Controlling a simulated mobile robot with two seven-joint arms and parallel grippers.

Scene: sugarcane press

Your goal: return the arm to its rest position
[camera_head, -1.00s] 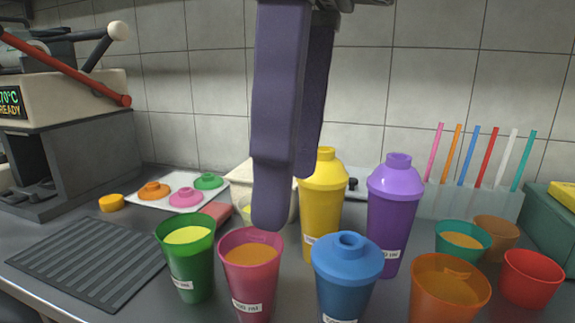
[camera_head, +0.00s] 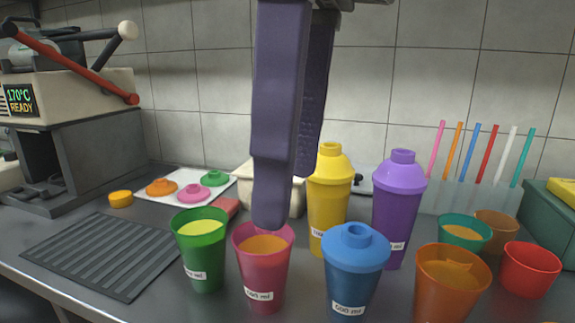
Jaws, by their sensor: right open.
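My right gripper (camera_head: 283,195) hangs down from the top in the middle of the head view. Its two dark purple fingers overlap from this angle, with nothing seen between them. The nearer fingertip shows in front of the back rim of the pink cup (camera_head: 262,275); whether it touches cannot be told. The pink cup holds orange liquid and stands upright on the grey counter (camera_head: 130,312). My left gripper is outside the view.
A green cup (camera_head: 203,260), a blue lidded cup (camera_head: 352,285) and an orange cup (camera_head: 448,295) stand along the front. Yellow (camera_head: 328,205) and purple (camera_head: 396,215) lidded cups stand behind. A press machine (camera_head: 85,150) is at left. The ribbed mat (camera_head: 100,255) is bare.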

